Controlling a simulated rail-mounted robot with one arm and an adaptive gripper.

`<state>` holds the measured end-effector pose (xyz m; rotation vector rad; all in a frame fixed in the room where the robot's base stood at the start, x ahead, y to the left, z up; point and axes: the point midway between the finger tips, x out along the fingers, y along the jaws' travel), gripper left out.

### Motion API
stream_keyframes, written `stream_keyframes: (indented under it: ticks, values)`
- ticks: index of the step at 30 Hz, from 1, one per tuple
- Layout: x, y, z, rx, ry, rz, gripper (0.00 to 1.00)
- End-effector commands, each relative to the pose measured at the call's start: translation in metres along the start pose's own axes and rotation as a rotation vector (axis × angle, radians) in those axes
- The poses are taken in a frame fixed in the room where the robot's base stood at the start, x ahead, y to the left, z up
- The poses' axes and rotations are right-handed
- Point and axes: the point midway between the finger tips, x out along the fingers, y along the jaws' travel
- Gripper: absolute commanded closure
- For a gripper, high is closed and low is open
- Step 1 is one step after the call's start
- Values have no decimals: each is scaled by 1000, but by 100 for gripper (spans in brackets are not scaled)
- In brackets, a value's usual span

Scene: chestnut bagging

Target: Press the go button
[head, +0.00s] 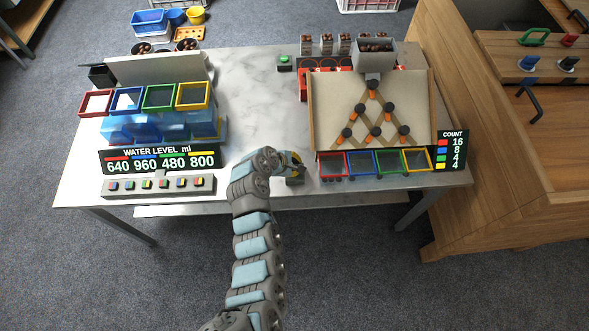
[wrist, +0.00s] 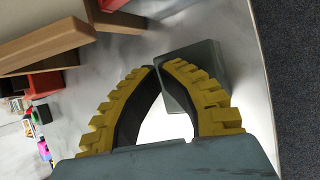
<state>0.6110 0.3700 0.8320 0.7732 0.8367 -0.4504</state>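A green button (head: 284,59) on a small dark base sits near the far edge of the table in the head view; no label on it is legible. My gripper (head: 293,170) is at the near edge of the table, left of the red-framed bin and far from that button. In the wrist view my gripper (wrist: 158,68) shows two yellow ribbed fingers with black inner pads. Their tips come together with nothing visible between them. A dark grey block (wrist: 207,62) lies just beyond the fingertips; whether it carries a button cannot be told.
A sloped peg board (head: 330,110) with coloured bins and a count display (head: 452,150) stands on the right. Coloured-frame containers (head: 158,97), a water level display (head: 160,158) and a button strip (head: 160,186) are on the left. The table middle (head: 250,100) is clear.

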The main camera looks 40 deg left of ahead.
Motion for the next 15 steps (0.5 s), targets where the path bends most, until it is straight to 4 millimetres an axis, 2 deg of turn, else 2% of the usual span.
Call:
stream_keyframes:
  ticks: [9, 15]
  values:
    - [-12, 7, 6, 0, 1, 1, 100]
    - [-12, 7, 6, 0, 1, 1, 100]
